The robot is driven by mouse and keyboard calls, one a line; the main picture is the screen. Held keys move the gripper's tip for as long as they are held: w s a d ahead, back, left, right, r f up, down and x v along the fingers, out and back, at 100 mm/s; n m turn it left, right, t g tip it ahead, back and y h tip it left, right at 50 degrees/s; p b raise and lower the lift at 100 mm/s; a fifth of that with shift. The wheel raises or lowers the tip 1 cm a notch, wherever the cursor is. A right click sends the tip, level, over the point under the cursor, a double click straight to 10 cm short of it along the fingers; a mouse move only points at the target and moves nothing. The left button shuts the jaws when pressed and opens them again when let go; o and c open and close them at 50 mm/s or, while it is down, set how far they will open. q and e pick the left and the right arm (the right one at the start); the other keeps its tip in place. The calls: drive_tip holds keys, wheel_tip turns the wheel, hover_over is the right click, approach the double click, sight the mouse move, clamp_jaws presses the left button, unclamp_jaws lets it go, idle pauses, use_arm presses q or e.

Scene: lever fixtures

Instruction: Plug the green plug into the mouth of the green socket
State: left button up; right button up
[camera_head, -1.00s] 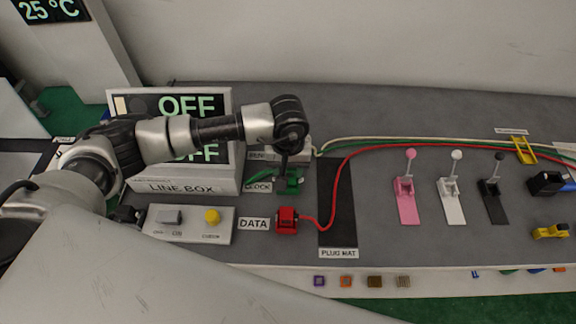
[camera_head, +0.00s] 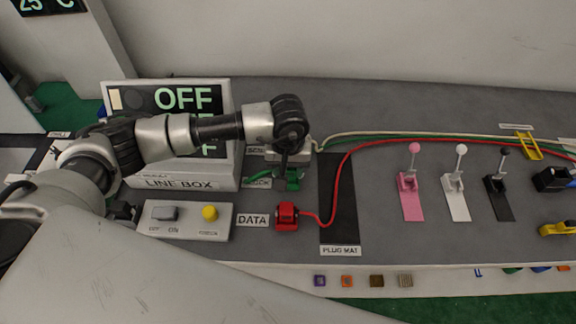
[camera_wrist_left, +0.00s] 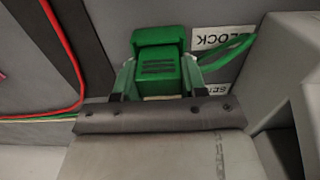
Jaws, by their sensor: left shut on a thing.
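My left gripper (camera_head: 288,170) points down beside the CLOCK label, its fingers shut on the green plug. In the left wrist view the ridged green plug (camera_wrist_left: 160,72) sits between the two fingers. The green socket (camera_wrist_left: 157,35) appears as a green block directly beyond it, and the two look to be touching. How far the plug is inside the mouth cannot be told, as the mouth is hidden. A green cable (camera_wrist_left: 228,52) bends off to the right there. In the head view only a small green patch (camera_head: 294,184) shows under my gripper. My right gripper is not in view.
A red plug block (camera_head: 287,216) with a red cable stands near the DATA label. A switch panel (camera_head: 185,222) and the line box (camera_head: 190,183), reading OFF, lie left. The black plug mat (camera_head: 339,225) is clear except for the red cable. Several levers (camera_head: 411,200) stand right.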

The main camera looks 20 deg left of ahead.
use_arm(q)
drive_tip(key=shift+f+b, duration=0.3)
drive_tip(key=shift+f, duration=0.05)
drive_tip(key=o, duration=1.2)
wheel_tip(320, 180, up, 11)
drive_tip(key=shift+f+b, duration=0.1)
drive_tip(key=shift+b, duration=0.7)
